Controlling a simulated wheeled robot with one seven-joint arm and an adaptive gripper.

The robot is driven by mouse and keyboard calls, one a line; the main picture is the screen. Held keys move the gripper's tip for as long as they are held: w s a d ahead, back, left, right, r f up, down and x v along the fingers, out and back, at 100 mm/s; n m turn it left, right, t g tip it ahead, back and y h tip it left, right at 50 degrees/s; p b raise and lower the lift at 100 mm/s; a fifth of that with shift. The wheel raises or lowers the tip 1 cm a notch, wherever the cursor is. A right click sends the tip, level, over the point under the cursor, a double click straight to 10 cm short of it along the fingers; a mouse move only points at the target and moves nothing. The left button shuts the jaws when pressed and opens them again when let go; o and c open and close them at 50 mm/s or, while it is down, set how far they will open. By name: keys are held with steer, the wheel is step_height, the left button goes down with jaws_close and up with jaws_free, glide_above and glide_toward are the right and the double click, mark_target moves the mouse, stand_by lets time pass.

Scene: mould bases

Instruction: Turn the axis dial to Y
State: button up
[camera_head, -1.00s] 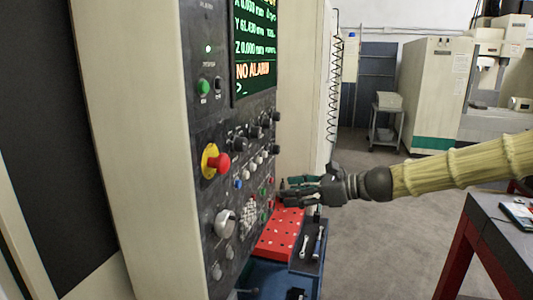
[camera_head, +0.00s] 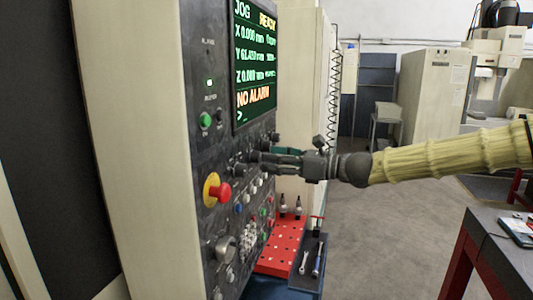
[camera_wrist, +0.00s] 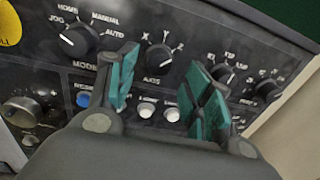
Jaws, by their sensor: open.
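The axis dial (camera_wrist: 157,60) is a round black knob on the dark control panel, with X, Y and Z printed around its top and AXIS below it. I cannot tell for certain which letter its pointer faces. My gripper (camera_wrist: 165,88) is open and empty, its two teal-padded fingers spread below the dial in the wrist view. The dial shows in the gap between and beyond the fingertips, and no contact is visible. In the head view my gripper (camera_head: 262,160) points left at the panel's row of dials and hides part of it.
The mode dial (camera_wrist: 75,40) is left of the axis dial, and another dial (camera_wrist: 225,72) is to its right. A blue reset button (camera_wrist: 83,99) and white buttons sit below. The screen (camera_head: 254,62) reads JOG and NO ALARM. A red emergency knob (camera_head: 218,191) protrudes lower left.

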mark_target(255, 157)
steer(key=shift+p+x, duration=0.4)
steer(key=shift+x, duration=0.95)
steer(key=c, duration=1.1)
